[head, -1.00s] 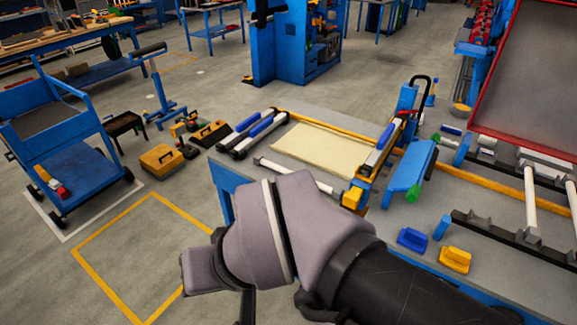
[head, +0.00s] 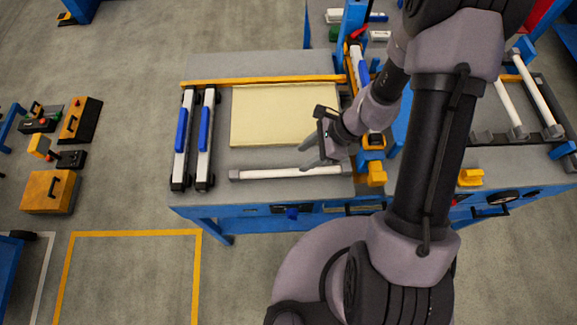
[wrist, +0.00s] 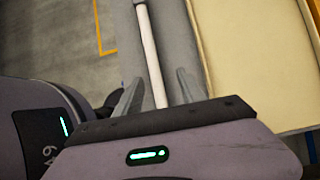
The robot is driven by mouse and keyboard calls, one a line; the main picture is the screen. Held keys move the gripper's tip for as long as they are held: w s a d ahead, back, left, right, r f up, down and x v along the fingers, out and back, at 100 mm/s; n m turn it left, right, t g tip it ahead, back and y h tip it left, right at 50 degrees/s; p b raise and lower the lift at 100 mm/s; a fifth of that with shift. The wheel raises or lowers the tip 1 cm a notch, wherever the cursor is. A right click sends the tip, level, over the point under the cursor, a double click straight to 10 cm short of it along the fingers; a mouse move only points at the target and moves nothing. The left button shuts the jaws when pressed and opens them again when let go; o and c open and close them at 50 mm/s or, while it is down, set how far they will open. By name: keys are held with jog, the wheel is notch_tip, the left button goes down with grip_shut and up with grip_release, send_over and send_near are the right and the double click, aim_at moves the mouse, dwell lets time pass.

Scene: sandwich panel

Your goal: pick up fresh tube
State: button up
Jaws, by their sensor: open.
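A white tube (head: 290,172) with grey ends lies level along the front edge of the grey bench top (head: 215,208). My gripper (head: 308,155) is open and empty near the tube's right half, pointing left and down in the head view. In the wrist view the white tube (wrist: 150,45) runs from the top down between the spread fingers of my gripper (wrist: 159,78). Its near end is hidden behind the gripper body. I cannot tell how far the fingers are above the tube.
A cream panel (head: 283,115) lies behind the tube. Two bars with blue grips (head: 182,140) lie on the left. A yellow block (head: 376,173) stands to the right of my gripper. More white tubes (head: 509,103) lie at far right. Toolboxes (head: 50,190) stand on the floor.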

aim_at(293, 170)
jog(key=shift+s+a+f, duration=0.15)
jog(key=shift+f, duration=0.3)
jog(key=shift+s+a+f, duration=0.1)
jog(key=shift+a+f, duration=0.05)
jog(key=shift+f, duration=0.25)
jog(key=shift+s+f+b, duration=0.15)
jog(key=shift+s+b, duration=0.15)
jog(key=shift+s, duration=0.05)
jog(key=b+x, duration=0.2)
jog(key=x, duration=0.3)
jog(key=shift+a+f, duration=0.15)
jog(key=shift+f, duration=0.1)
jog(key=shift+r, duration=0.1)
grip_shut()
